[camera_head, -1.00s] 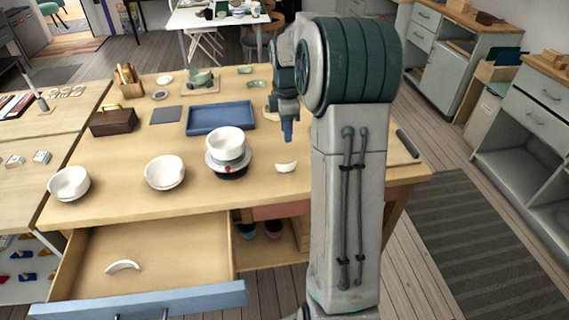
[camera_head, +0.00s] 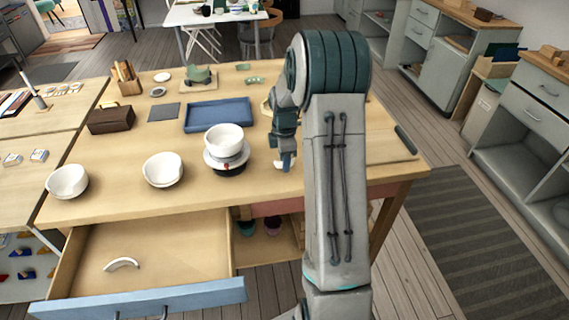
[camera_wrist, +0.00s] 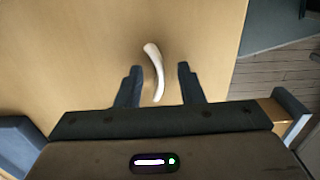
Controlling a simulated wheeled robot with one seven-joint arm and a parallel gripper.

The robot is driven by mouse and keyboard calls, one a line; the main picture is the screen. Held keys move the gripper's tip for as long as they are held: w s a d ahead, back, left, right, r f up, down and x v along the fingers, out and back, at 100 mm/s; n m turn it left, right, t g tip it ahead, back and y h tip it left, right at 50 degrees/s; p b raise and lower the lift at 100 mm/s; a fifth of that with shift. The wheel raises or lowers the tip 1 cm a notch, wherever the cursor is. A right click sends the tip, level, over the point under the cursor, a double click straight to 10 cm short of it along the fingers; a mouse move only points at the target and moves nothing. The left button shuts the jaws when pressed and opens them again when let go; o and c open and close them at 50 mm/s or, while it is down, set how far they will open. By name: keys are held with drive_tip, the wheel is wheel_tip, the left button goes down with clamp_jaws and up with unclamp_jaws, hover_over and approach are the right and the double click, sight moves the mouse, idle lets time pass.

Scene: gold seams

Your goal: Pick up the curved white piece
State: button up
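A curved white piece (camera_head: 291,160) lies on the wooden table, right of the stacked white bowl; it is partly hidden by my gripper in the head view. In the wrist view the curved white piece (camera_wrist: 154,70) has its near end between my fingers. My gripper (camera_wrist: 160,80) is open, with one dark finger on each side of the piece and a gap to each. In the head view my gripper (camera_head: 286,164) points down at the piece. Another curved white piece (camera_head: 121,264) lies in the open drawer (camera_head: 170,250).
A white bowl on a stand (camera_head: 226,145) is close left of my gripper. Two more white bowls (camera_head: 163,169) (camera_head: 67,182) stand further left. A blue tray (camera_head: 219,115) lies behind. The open drawer juts out in front of the table (camera_head: 120,208).

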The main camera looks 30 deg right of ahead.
drive_tip(key=shift+f, duration=0.3)
clamp_jaws()
